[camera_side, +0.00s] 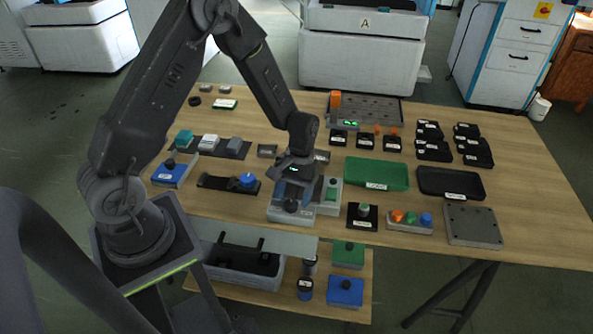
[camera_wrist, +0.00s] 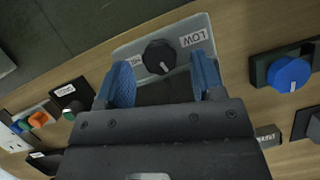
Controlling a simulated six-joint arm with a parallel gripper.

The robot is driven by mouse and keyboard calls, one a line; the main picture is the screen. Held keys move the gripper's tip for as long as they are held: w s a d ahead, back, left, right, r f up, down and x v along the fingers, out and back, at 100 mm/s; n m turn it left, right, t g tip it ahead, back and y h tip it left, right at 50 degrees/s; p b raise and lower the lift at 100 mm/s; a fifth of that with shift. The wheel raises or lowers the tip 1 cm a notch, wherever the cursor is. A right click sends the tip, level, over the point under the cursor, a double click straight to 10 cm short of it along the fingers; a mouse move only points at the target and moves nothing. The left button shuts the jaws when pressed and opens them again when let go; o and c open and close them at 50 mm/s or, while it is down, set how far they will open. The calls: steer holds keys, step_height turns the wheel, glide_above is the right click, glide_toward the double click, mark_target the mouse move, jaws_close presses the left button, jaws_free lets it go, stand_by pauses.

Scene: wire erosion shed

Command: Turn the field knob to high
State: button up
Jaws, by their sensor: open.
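The field knob (camera_wrist: 158,57) is a round black knob with a small white mark on its lower right side in the wrist view. It sits on a light grey plate (camera_wrist: 143,43). An upside-down LOW label (camera_wrist: 194,37) is to the knob's right; a label on its left is partly hidden by a finger. The knob also shows in the side view (camera_side: 290,206), at the table's front edge. My gripper (camera_wrist: 160,62) is open, its blue fingers on either side of the knob in the wrist view, without visible contact. In the side view my gripper (camera_side: 292,190) is low, just behind the knob.
A grey unit with a green button (camera_side: 331,195) stands close to the right of the plate. A blue knob on a black base (camera_side: 247,181) is to the left. A black panel with a green knob (camera_side: 363,213) and a colored button box (camera_side: 410,220) are farther right.

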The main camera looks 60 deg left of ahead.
steer(key=v, duration=1.2)
steer(key=shift+r, duration=0.4)
steer(key=shift+a, duration=0.1)
steer(key=shift+s+d+m, duration=0.1)
steer(key=shift+d+m, duration=0.15)
steer(key=shift+m, duration=0.25)
steer(key=shift+c, duration=1.2)
steer(key=d+m+y, duration=0.1)
steer(key=m, duration=0.2)
steer(key=s+d+m+y, duration=0.1)
steer(key=d+m, duration=0.1)
steer(key=m, duration=0.1)
steer(key=s+d+m+y, duration=0.1)
steer(key=m, duration=0.2)
steer(key=shift+d+f+y, duration=0.2)
steer(key=shift+d+y, duration=0.05)
steer(key=shift+y, duration=0.05)
steer(key=shift+c, duration=0.2)
steer(key=s+d+m+t+y, duration=0.2)
steer(key=d+m+t+y, duration=0.15)
steer(key=m, duration=0.85)
steer(key=shift+g+h, duration=0.25)
steer(key=shift+g, duration=0.1)
steer(key=x, duration=1.3)
steer(key=shift+w+f, duration=0.25)
steer(key=shift+w, duration=0.05)
steer(key=shift+c, duration=0.2)
